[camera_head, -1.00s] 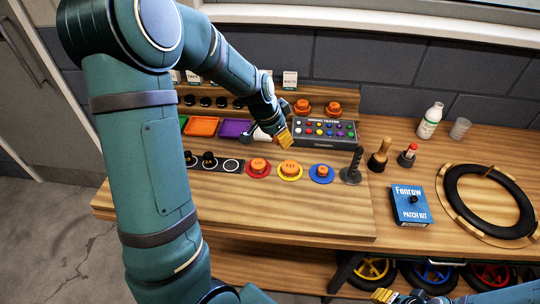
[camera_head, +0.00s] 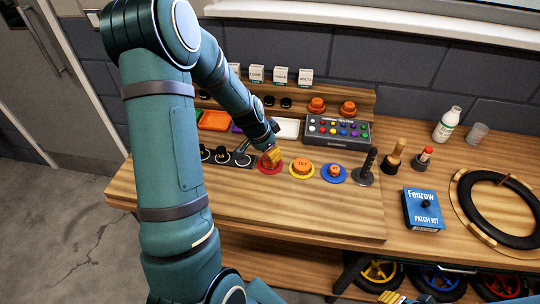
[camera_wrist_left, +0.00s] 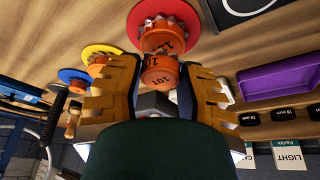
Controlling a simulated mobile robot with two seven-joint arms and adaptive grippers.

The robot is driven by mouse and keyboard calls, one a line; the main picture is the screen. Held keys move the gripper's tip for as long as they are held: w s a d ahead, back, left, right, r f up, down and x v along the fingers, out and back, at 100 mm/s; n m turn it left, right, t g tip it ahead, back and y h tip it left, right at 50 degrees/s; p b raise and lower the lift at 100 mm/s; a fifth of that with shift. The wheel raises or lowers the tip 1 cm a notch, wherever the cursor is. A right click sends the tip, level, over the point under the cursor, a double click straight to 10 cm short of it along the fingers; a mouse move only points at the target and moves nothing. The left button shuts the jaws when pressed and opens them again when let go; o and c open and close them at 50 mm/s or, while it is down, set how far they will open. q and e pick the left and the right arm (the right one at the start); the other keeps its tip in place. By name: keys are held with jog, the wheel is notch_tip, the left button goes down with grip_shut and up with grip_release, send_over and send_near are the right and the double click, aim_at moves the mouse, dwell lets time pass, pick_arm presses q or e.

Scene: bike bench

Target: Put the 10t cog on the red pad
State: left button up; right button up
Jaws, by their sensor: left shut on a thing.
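The orange 10T cog (camera_wrist_left: 160,76) is between the fingers of my left gripper (camera_wrist_left: 158,84) in the left wrist view. In the head view my left gripper (camera_head: 271,157) is low over the red pad (camera_head: 262,171) and hides part of the cog. The gripper is shut on the cog. My right gripper (camera_head: 392,298) shows only as a small yellow tip at the bottom edge, and its opening is unclear.
Orange cogs sit on the yellow pad (camera_head: 301,177) and blue pad (camera_head: 334,180), right of the red pad. A black upright handle (camera_head: 366,165) stands beyond them. A button box (camera_head: 338,130) and purple tray (camera_wrist_left: 280,80) are behind. The front board is clear.

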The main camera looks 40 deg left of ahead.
pick_arm(q)
jog(key=shift+f, duration=0.9)
jog(key=shift+f+b, duration=0.1)
jog(key=shift+b, duration=0.2)
jog(key=o, duration=0.9)
jog(key=shift+o, duration=0.2)
